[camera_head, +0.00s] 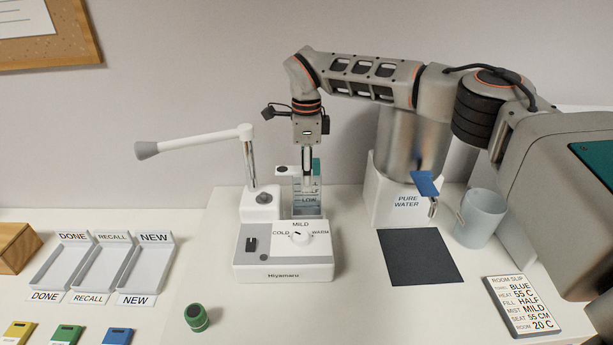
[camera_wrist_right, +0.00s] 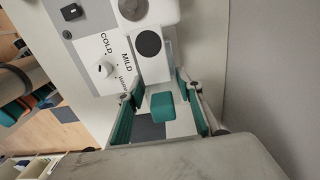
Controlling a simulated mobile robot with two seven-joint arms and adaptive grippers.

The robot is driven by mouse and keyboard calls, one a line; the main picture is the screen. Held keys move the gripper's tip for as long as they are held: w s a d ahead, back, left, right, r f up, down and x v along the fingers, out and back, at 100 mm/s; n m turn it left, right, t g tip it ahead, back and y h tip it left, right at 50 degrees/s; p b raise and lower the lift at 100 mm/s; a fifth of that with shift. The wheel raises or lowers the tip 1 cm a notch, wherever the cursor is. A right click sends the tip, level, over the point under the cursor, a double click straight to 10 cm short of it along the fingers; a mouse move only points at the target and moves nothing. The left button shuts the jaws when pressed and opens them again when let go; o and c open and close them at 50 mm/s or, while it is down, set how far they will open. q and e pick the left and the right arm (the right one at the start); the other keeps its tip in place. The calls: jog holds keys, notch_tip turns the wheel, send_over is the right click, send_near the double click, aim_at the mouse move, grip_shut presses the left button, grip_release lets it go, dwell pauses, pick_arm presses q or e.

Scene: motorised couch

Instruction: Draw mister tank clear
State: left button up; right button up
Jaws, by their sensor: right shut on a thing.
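The mister tank (camera_head: 306,198) is a clear box with level marks and the word LOW. It stands upright at the back of the white mister (camera_head: 283,262), beside the post of the white nozzle arm (camera_head: 195,140). My right gripper (camera_head: 307,172) points down from above and is shut on the tank's upper part, partly hiding it. In the right wrist view, the teal-padded fingers of my right gripper (camera_wrist_right: 165,112) stand on either side of the tank, with a teal block between them. My left gripper is not in view.
The pure water dispenser (camera_head: 405,200) stands to the right with a blue lever, a light-blue cup (camera_head: 480,217) and a dark mat (camera_head: 420,257) near it. A room slip (camera_head: 523,304) lies at right.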

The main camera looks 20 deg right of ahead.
jog(key=shift+r, duration=0.2)
jog(key=shift+r, duration=3.5)
